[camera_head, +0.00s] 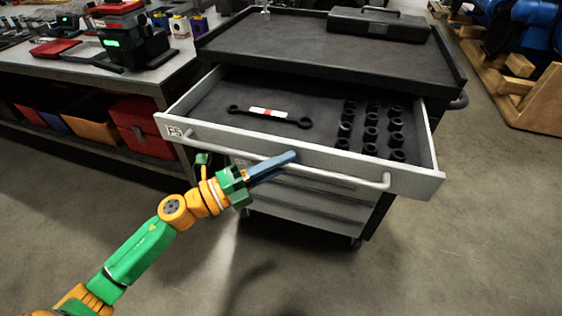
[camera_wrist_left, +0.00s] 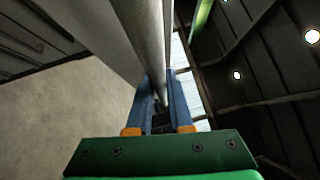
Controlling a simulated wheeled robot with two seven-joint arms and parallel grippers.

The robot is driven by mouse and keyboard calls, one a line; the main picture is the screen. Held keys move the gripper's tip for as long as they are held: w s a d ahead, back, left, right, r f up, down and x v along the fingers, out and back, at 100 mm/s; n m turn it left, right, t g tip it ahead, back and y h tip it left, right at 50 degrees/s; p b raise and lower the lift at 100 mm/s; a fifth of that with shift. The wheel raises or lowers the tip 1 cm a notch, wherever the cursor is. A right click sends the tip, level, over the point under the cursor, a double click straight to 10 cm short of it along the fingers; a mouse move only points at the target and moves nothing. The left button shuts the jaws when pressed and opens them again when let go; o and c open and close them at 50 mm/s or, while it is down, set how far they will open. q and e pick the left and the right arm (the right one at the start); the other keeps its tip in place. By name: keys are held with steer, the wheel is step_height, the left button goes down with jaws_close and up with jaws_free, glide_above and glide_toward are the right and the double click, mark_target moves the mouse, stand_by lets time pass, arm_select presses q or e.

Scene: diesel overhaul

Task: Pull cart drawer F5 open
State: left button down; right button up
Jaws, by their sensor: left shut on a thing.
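The drawer F5 (camera_head: 300,141) of the dark cart (camera_head: 330,52) stands open, pulled well out of the cart body. Its light grey front bears the label F5 at the left end. A long pale bar handle (camera_head: 340,178) runs across that front. My left gripper (camera_head: 292,157) is shut on the handle, near its middle. In the left wrist view the handle (camera_wrist_left: 158,60) passes between the two blue fingers (camera_wrist_left: 159,100). The fingers hide a short part of the handle. My right gripper is in neither view.
Inside the drawer lie a dark wrench (camera_head: 270,116) with a red and white label and several black sockets (camera_head: 372,130). A black case (camera_head: 378,23) rests on the cart top. A workbench (camera_head: 140,80) stands at left, a wooden pallet (camera_head: 540,95) at right. The floor in front is clear.

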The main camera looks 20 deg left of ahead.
arm_select(q)
steer(key=shift+s, duration=0.2)
steer(key=c, duration=1.1)
jaws_free()
steer(key=shift+s+a+f, duration=0.1)
steer(key=shift+a+f, duration=0.05)
steer(key=shift+a, duration=0.05)
steer(key=r+b+v, duration=0.1)
steer(key=b+v, duration=0.1)
steer(key=v, duration=0.4)
steer(key=shift+s+a+f, duration=0.2)
steer(key=shift+f, duration=0.2)
